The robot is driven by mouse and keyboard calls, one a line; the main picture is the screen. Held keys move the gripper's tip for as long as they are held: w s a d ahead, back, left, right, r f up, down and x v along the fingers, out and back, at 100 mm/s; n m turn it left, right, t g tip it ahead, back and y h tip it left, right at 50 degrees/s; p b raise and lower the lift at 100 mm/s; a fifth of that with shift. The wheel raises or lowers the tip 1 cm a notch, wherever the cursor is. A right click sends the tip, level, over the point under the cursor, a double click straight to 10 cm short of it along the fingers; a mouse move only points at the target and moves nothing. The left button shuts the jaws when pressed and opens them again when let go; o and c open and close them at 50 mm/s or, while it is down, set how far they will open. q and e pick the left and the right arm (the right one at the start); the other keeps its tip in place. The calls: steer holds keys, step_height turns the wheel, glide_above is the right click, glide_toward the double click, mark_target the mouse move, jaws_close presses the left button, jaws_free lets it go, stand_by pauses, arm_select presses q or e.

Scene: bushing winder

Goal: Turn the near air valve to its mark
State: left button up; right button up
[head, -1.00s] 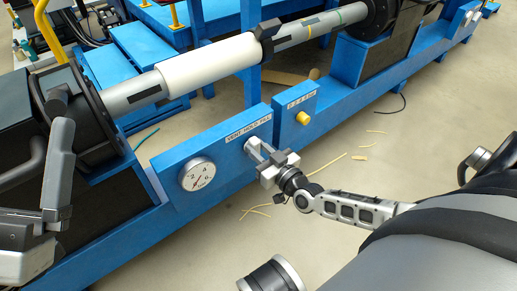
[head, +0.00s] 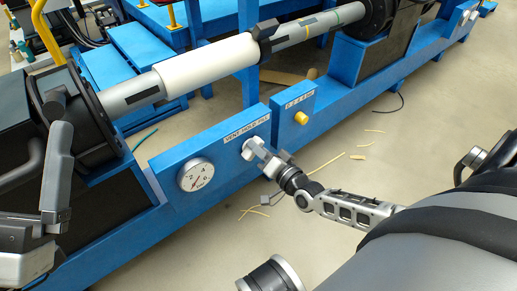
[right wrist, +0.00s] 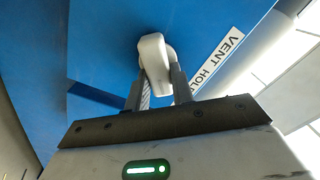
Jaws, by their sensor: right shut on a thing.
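The near air valve is a white lever handle (head: 248,150) on the blue panel (head: 215,158) below the label VENT HOLD FILL (head: 247,126). My right gripper (head: 262,151) is shut on this handle. In the right wrist view the rounded white handle (right wrist: 153,55) stands between the two fingers (right wrist: 157,92), with part of the label (right wrist: 217,62) beside it. The fingers cover part of the handle, and I cannot tell exactly which word it points to. My left gripper (head: 50,175) is at the left edge of the head view, away from the valve; its jaws are unclear.
A round pressure gauge (head: 196,175) sits left of the valve on the same panel. A second blue panel (head: 288,125) with a yellow knob (head: 301,118) stands close on the right. A white roll (head: 208,67) on a shaft runs above. The floor in front has loose strips.

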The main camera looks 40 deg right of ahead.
arm_select(q)
steer(key=shift+s+d+r+m+g+h, duration=0.1)
steer(key=shift+s+r+m+g+h, duration=0.1)
steer(key=shift+m+g+h, duration=0.15)
arm_select(e)
steer(key=shift+d+f+m, duration=0.1)
steer(key=shift+f+m, duration=0.1)
steer(key=shift+m, duration=1.75)
steer(key=shift+f+m, duration=0.2)
steer(key=shift+m, duration=2.05)
steer(key=o, duration=1)
arm_select(q)
step_height(320, 180, down, 8)
steer(key=w+n+g+y+p, duration=0.1)
steer(key=n+y+p, duration=0.3)
steer(key=n, duration=0.5)
steer(key=g+y, duration=0.1)
steer(key=y, duration=0.1)
steer(key=shift+f+y+p, duration=0.15)
steer(key=shift+y+p, duration=0.2)
arm_select(e)
steer(key=s, duration=0.5)
steer(key=s+d, duration=0.1)
steer(key=s, duration=1)
steer(key=shift+d, duration=0.15)
